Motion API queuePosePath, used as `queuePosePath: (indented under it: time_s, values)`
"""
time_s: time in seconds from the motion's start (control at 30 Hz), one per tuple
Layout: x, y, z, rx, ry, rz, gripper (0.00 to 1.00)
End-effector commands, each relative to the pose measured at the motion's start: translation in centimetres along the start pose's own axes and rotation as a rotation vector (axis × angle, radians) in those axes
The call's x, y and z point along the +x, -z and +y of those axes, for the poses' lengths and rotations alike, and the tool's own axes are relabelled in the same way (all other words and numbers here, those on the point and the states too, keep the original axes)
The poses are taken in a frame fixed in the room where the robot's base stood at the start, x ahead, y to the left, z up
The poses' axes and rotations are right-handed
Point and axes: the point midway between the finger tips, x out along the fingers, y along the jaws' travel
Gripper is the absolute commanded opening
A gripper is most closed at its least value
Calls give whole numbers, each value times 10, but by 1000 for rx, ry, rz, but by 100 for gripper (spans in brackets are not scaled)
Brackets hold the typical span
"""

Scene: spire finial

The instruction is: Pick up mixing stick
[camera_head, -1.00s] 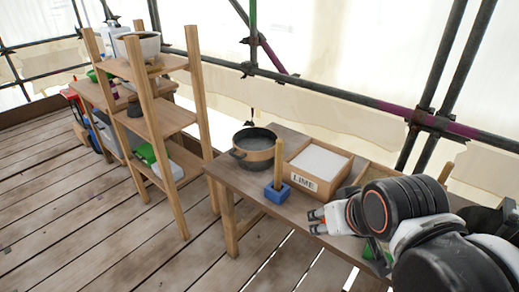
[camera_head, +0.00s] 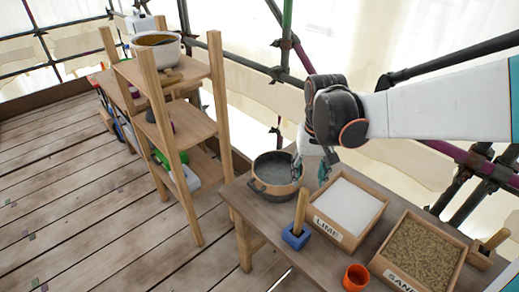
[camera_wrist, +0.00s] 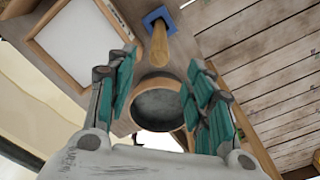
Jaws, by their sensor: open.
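The likely mixing stick (camera_head: 301,208) is a wooden stick standing upright in a blue block (camera_head: 295,237) on the bench, in front of the lime box. It also shows in the wrist view (camera_wrist: 158,45), at top centre in its blue holder (camera_wrist: 158,18). My gripper (camera_head: 313,167) is open and empty, above the bench near the dark pot (camera_head: 276,178), higher than and behind the stick. In the wrist view, the teal-padded fingers (camera_wrist: 161,78) are spread apart, with the pot (camera_wrist: 158,104) visible between them.
A lime box (camera_head: 347,207) and a sand box (camera_head: 420,252) stand on the bench (camera_head: 268,215), with an orange cup (camera_head: 355,277) in front. Another wooden handle (camera_head: 495,239) stands at far right. A wooden shelf (camera_head: 189,117) is at left. Scaffold poles run behind.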

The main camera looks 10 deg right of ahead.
Motion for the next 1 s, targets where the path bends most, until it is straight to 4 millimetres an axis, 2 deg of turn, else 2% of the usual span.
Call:
queuePosePath:
  time_s: [0.17,0.27,0.6,1.0]
  values:
    - [7,9,-2,10,-6,-38,48]
    - [18,10,-2,11,-7,-43,48]
    - [79,7,-1,11,-7,-42,48]
    - [107,6,0,11,-6,-42,48]
